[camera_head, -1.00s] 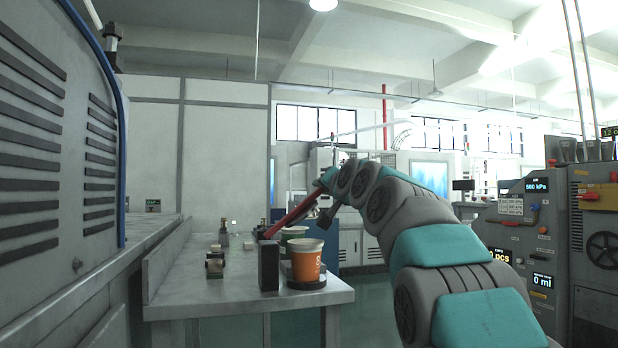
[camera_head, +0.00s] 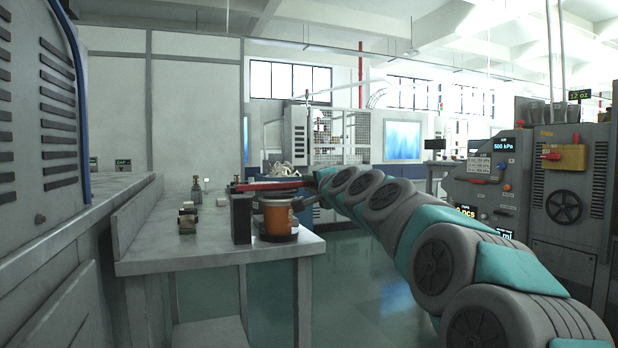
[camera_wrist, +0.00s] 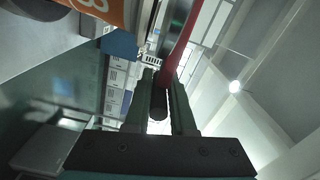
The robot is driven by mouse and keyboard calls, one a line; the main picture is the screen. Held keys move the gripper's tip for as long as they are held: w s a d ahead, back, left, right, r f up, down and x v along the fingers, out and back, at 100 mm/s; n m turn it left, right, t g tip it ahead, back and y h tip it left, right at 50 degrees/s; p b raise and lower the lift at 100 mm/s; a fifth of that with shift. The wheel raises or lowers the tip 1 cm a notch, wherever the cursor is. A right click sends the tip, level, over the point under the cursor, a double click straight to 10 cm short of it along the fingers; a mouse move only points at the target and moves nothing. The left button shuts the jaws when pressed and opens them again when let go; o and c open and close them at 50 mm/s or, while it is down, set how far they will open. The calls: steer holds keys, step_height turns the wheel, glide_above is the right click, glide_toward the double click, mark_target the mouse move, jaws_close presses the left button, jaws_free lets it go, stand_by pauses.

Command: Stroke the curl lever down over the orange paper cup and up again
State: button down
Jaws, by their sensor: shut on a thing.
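The orange paper cup (camera_head: 278,216) stands upright on a dark round base near the front right corner of the metal bench. Part of it also shows at the top left of the wrist view (camera_wrist: 103,10). The red curl lever (camera_head: 262,185) lies about level across the top of the cup, beside a dark post (camera_head: 241,219). In the wrist view the red lever (camera_wrist: 181,42) runs up from the jaws. My gripper (camera_wrist: 160,98) is shut on the lever's dark round handle (camera_wrist: 158,104). In the head view the arm's end is right of the cup, with the jaws hard to make out.
The bench (camera_head: 200,258) carries small fixtures (camera_head: 188,219) left of the post. A large grey machine (camera_head: 40,110) stands at the left. A control panel (camera_head: 490,180) and a machine with a handwheel (camera_head: 564,201) stand at the right. Open floor lies beyond the bench.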

steer(key=shift+f, duration=0.15)
steer(key=c, duration=0.8)
jaws_free()
steer(key=v, duration=0.7)
steer(key=shift+s, duration=0.4)
steer(key=shift+d, duration=0.15)
